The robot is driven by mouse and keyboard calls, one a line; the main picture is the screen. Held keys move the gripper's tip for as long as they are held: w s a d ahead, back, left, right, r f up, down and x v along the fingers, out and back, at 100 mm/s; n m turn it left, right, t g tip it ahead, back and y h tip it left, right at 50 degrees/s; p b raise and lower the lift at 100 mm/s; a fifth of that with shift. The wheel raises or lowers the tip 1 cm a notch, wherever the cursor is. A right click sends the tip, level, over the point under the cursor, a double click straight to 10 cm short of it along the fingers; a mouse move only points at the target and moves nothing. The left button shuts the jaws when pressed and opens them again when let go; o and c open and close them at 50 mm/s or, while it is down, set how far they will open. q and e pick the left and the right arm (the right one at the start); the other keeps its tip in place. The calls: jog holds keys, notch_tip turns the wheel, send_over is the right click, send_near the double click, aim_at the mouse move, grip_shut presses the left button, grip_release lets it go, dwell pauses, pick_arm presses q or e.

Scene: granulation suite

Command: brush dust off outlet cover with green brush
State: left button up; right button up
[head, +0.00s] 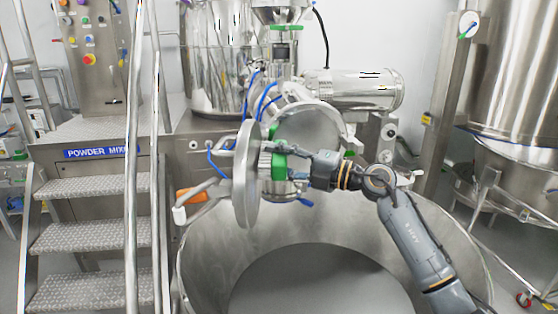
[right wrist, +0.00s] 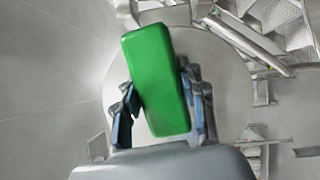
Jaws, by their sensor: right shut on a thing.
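The outlet cover (head: 246,175) is a round metal disc, swung open and seen nearly edge-on in the head view. Its pale round face (right wrist: 225,85) shows behind the brush in the right wrist view. The green brush (head: 279,167) is a green block close to the right side of the cover; I cannot tell whether its bristles touch it. My right gripper (head: 293,166) is shut on the brush. In the right wrist view the green block (right wrist: 157,85) stands slightly tilted between the dark fingers, its bristles hidden. My left gripper is not in view.
A wide open steel bowl (head: 205,262) lies below the cover and my right arm. Metal steps (head: 95,240) with a handrail stand at the left. The round outlet opening (head: 310,128) and blue hoses are behind the brush. A large steel vessel (head: 515,80) stands at the right.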

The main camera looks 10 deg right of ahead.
jog(key=shift+s+d, duration=0.1)
jog(key=shift+d, duration=0.6)
jog(key=shift+s+d+b, duration=0.2)
jog(key=shift+d+b, duration=0.05)
jog(key=shift+d, duration=0.75)
jog(key=shift+s+d+b, duration=0.2)
jog(key=shift+d, duration=0.75)
jog(key=shift+s+d, duration=0.2)
jog(key=shift+d, duration=0.6)
jog(key=shift+s+d, duration=0.15)
jog(key=shift+d, duration=0.6)
jog(key=shift+a, duration=0.1)
